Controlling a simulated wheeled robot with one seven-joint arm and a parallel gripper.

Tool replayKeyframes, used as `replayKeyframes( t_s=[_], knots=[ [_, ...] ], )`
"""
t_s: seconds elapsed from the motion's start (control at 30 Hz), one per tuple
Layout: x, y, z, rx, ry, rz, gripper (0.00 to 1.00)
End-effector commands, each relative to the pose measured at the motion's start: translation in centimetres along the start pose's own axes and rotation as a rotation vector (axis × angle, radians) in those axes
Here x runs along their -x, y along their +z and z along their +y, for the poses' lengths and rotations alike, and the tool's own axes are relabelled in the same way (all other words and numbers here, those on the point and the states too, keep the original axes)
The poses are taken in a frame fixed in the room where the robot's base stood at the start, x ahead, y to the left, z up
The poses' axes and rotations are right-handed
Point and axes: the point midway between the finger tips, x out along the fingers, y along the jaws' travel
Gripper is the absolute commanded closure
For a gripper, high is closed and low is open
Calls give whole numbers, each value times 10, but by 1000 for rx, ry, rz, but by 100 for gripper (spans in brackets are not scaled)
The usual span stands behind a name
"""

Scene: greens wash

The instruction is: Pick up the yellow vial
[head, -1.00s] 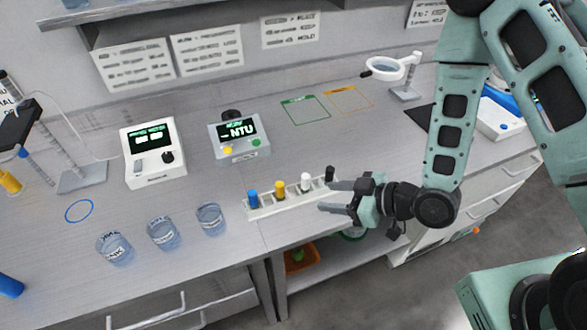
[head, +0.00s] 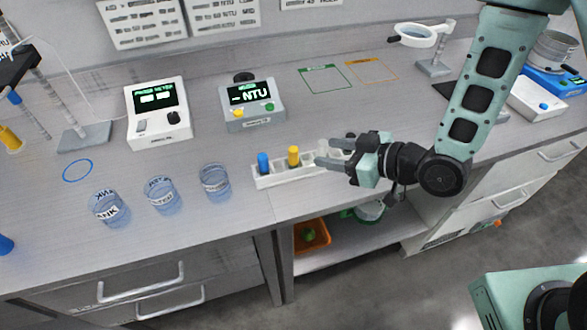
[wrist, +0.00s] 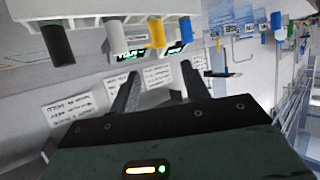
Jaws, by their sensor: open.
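The yellow vial (head: 293,156) stands upright in a pale rack (head: 268,181) near the bench's front edge, just right of the blue vial (head: 263,163). My gripper (head: 325,152) is open and empty at the rack's right part, its fingers pointing left toward the yellow vial with a gap between. It largely hides the white and black vials in the head view. In the wrist view the yellow vial (wrist: 157,32) shows beyond the open fingers (wrist: 160,72), between the white vial (wrist: 115,36) and the blue vial (wrist: 186,28); the black vial (wrist: 57,45) is at the left.
Several labelled beakers (head: 215,181) stand left of the rack. The NTU meter (head: 251,105) and another white meter (head: 158,113) stand behind. Green (head: 325,79) and orange (head: 371,71) outlined squares mark clear bench at the back. A magnifier (head: 417,36) stands back right.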

Motion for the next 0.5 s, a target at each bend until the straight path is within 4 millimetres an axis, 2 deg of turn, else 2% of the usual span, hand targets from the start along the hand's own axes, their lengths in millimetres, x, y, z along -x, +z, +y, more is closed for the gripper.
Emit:
replayKeyframes(
  t_s=[0.03,0.33,0.5],
  knots=[
    [-6,6,0,4,1,2,53],
    [-28,6,-1,3,0,2,53],
    [-42,-1,-2,-1,-3,0,53]
  ],
)
